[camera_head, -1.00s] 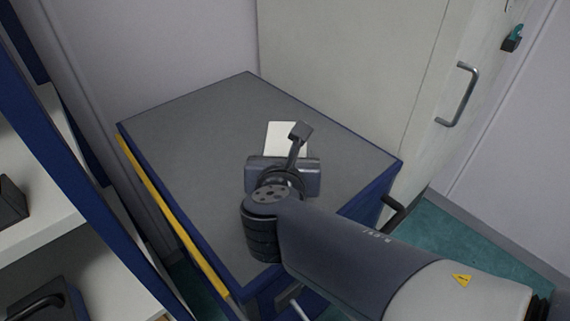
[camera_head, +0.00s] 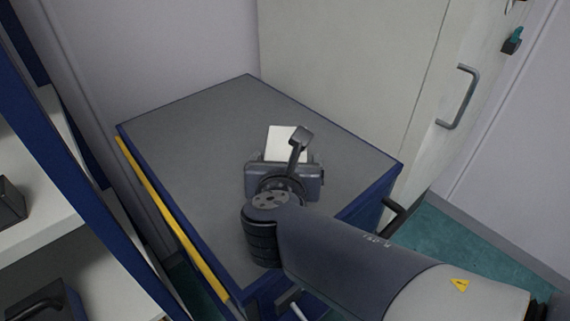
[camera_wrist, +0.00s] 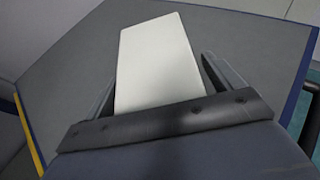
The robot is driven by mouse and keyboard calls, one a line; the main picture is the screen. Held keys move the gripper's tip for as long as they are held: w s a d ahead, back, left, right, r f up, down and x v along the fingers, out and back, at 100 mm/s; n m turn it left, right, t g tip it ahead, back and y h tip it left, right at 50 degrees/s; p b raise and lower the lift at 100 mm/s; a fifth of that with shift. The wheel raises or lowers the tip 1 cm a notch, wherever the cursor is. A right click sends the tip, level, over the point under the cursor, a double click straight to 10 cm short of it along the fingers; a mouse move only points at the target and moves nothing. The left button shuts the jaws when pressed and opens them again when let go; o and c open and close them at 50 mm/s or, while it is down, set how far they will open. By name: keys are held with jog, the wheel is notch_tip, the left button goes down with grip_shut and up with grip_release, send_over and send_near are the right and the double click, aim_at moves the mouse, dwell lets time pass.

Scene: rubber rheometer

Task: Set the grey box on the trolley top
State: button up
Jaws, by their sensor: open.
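The box (camera_head: 286,138), pale grey to almost white, lies on the grey trolley top (camera_head: 190,130), right of its middle in the head view. In the wrist view the box (camera_wrist: 156,60) shows as a long pale block between the two fingers. My gripper (camera_head: 285,158) is open over the trolley top, at the near end of the box. In the wrist view a gap shows between the right finger and the box; whether the left finger touches it I cannot tell. The near end of the box is hidden behind my gripper.
The trolley has blue edges and a yellow strip (camera_head: 172,222) on its left side. A shelf unit (camera_head: 40,232) with dark items stands at the left. A pale door with a metal handle (camera_head: 460,98) is behind right. Most of the trolley top is bare.

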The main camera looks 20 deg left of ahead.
jog(key=shift+s+r, duration=0.1)
jog(key=shift+r, duration=0.25)
jog(key=p+v, duration=0.3)
jog(key=v, duration=0.8)
jog(key=shift+s, duration=0.4)
jog(key=shift+c, duration=0.2)
